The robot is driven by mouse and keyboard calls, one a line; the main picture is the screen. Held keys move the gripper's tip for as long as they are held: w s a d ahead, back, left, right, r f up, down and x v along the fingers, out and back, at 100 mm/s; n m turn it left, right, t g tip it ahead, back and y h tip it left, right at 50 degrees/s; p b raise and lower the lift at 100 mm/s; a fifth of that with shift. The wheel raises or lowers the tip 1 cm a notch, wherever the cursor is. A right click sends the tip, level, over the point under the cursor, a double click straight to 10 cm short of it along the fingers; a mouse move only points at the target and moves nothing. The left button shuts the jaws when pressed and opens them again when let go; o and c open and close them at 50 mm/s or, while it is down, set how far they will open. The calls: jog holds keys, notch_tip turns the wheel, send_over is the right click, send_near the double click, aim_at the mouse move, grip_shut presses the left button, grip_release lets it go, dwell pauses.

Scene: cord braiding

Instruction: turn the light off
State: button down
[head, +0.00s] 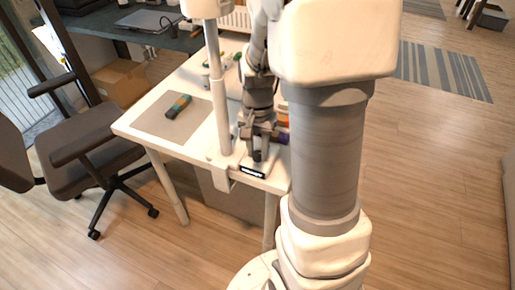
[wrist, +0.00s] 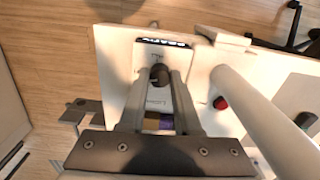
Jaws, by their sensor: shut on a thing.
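A small white box (wrist: 146,60) with a black label strip sits at the table's edge. The box also shows in the head view (head: 254,171), below my gripper (head: 258,150). A dark round knob (wrist: 159,77) stands up from the box. In the wrist view my gripper (wrist: 160,78) has one finger on each side of the knob and is shut on it. A white pole (head: 217,95) rises from the table beside the box and carries a white head (head: 203,8) at the top. I cannot tell from these frames whether a light is on.
A red button (wrist: 220,103) is near the pole's base. Orange and purple items lie behind my gripper.

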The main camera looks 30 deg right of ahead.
jog(key=n, duration=0.4)
jog(key=shift+r, duration=0.1)
jog(key=n+p, duration=0.1)
jog(key=n, duration=0.2)
jog(key=shift+n, duration=0.3)
jog(key=n, duration=0.4)
jog(key=shift+p, duration=0.3)
jog(key=shift+n+p, duration=0.3)
jog(key=shift+n, duration=1.5)
jog(key=c, duration=0.6)
grip_release()
